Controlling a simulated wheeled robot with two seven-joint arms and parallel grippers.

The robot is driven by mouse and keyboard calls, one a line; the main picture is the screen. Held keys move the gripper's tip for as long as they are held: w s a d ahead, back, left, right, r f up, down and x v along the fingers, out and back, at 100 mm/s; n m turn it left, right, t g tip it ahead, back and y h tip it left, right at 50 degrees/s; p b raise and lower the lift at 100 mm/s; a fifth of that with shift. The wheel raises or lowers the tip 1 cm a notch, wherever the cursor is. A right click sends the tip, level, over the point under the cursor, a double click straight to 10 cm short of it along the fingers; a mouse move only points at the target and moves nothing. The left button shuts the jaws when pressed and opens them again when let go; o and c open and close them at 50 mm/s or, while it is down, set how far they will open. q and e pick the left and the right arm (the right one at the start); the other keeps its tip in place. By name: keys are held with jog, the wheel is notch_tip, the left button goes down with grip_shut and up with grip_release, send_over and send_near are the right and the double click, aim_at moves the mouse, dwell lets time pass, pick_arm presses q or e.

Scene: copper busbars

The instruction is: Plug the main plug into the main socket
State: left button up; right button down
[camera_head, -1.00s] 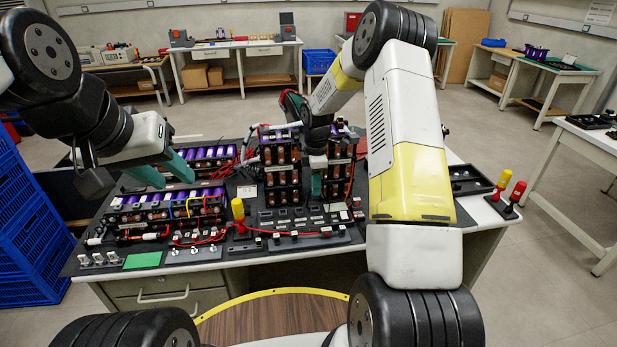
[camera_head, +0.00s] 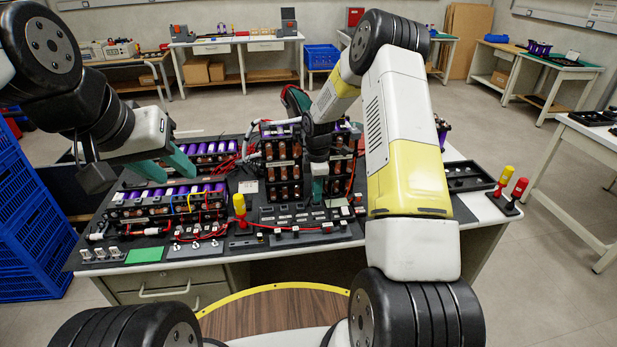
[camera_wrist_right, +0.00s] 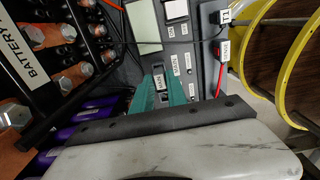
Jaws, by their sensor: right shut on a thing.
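My right gripper (camera_head: 318,192) is low at the black panel (camera_head: 270,222) in front of the battery blocks. In the right wrist view its green fingers (camera_wrist_right: 165,92) are shut on a small dark piece with a white label (camera_wrist_right: 158,82), which looks like the main plug. The fingers hide most of it, so I cannot tell whether it is seated in the panel. My left gripper (camera_head: 163,168) is open and empty above the left battery rows.
Battery blocks (camera_head: 280,165) with copper busbars stand close behind and beside my right gripper. A red cable (camera_wrist_right: 219,80) runs along the panel edge. Yellow-handled and red-handled tools (camera_head: 518,190) stand at the table's right edge. A green pad (camera_head: 145,255) lies at front left.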

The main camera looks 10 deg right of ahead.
jog(key=shift+f, duration=0.75)
jog(key=shift+f, duration=0.1)
jog(key=c, duration=1.2)
grip_release()
jog(key=shift+c, duration=0.2)
jog(key=shift+r, duration=3)
